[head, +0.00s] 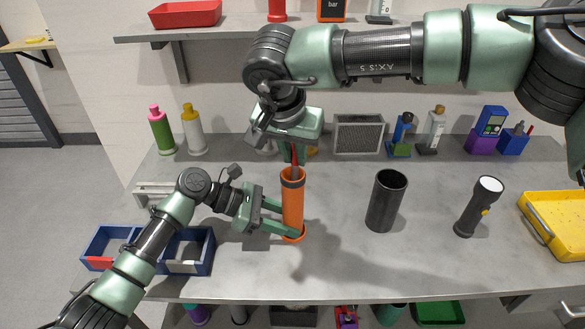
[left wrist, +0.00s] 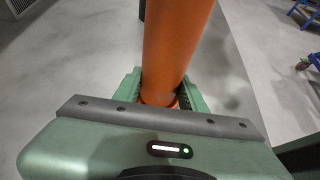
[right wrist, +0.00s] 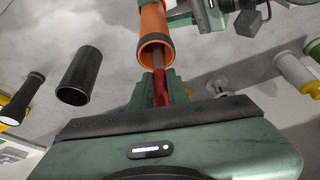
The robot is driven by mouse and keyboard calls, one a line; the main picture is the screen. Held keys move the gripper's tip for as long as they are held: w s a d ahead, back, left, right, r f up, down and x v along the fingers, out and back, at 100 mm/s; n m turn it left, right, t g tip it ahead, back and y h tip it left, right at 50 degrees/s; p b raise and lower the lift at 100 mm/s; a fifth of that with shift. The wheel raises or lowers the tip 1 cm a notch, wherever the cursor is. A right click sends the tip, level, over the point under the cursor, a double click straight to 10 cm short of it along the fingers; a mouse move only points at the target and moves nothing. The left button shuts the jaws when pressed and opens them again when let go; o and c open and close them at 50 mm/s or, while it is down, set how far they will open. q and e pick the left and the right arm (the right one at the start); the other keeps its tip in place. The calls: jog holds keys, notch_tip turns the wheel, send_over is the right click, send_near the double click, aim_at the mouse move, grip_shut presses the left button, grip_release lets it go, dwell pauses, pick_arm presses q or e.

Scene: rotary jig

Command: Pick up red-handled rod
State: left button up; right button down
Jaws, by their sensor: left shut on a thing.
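The red-handled rod's red handle (right wrist: 160,87) is between the fingers of my right gripper (right wrist: 160,92), which look closed on it. Its dark shaft runs into the mouth of an orange tube (right wrist: 154,25); the lower part is hidden inside. In the head view, my right gripper (head: 294,152) points down just above the upright orange tube (head: 292,200). My left gripper (head: 285,217) is shut around the tube near its base from the left side. The left wrist view also shows the orange tube (left wrist: 175,45) between the left fingers (left wrist: 160,90).
A black open cylinder (head: 386,203) and a flashlight (head: 478,207) stand to the right, with a yellow tray (head: 558,217) beyond. Blue bins (head: 207,262) are at the left. Bottles and a grey vented box (head: 358,134) line the back. The front middle of the table is clear.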

pick_arm(q)
jog(key=shift+f, duration=0.1)
pick_arm(e)
notch_tip(320, 180, up, 28)
dwell(0.6)
pick_arm(q)
jog(key=o, duration=1.1)
jog(key=shift+c, duration=0.2)
jog(key=shift+a, duration=0.1)
